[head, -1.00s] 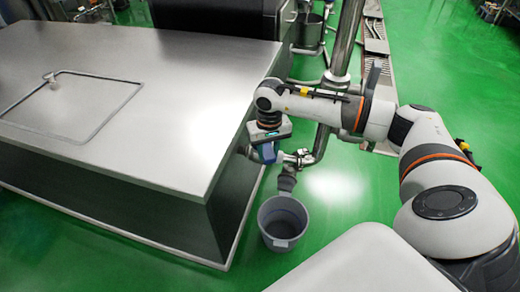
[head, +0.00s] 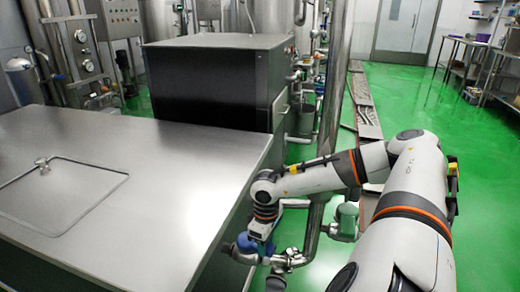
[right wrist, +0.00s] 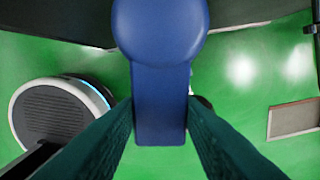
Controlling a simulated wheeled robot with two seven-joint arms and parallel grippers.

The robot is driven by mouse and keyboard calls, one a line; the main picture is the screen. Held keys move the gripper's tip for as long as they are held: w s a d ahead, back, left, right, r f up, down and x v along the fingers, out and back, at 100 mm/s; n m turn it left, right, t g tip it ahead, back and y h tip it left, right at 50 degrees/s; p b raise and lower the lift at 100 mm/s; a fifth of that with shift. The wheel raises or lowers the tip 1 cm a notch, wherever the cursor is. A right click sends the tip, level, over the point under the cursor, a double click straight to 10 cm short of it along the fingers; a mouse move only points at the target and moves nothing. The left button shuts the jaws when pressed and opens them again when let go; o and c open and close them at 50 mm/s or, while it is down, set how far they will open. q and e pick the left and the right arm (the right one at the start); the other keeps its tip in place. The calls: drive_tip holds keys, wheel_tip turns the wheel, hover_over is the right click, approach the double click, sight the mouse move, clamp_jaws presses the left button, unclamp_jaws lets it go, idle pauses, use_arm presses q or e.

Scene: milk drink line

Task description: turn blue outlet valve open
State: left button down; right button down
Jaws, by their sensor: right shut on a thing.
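The blue outlet valve handle (right wrist: 160,60) fills the middle of the right wrist view, with a round hub at the top and a flat lever pointing down. Its blue also shows in the head view (head: 244,243), beside the steel tank's right side. My right gripper (head: 254,243) is at the valve, shut on the lever, with one dark green finger on each side of it. The valve body behind the handle is mostly hidden. My left gripper is not in view.
The steel tank top (head: 140,190) with a square hatch lies to the left. A steel pipe (head: 335,90) rises close to my right forearm. A grey-green fitting (head: 345,221) stands to the right of the valve. Green floor (head: 400,90) is open at the back.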

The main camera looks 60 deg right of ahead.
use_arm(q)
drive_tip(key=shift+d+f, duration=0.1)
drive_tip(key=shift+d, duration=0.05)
use_arm(e)
drive_tip(key=shift+w+d+n, duration=0.1)
drive_tip(key=shift+n, duration=0.2)
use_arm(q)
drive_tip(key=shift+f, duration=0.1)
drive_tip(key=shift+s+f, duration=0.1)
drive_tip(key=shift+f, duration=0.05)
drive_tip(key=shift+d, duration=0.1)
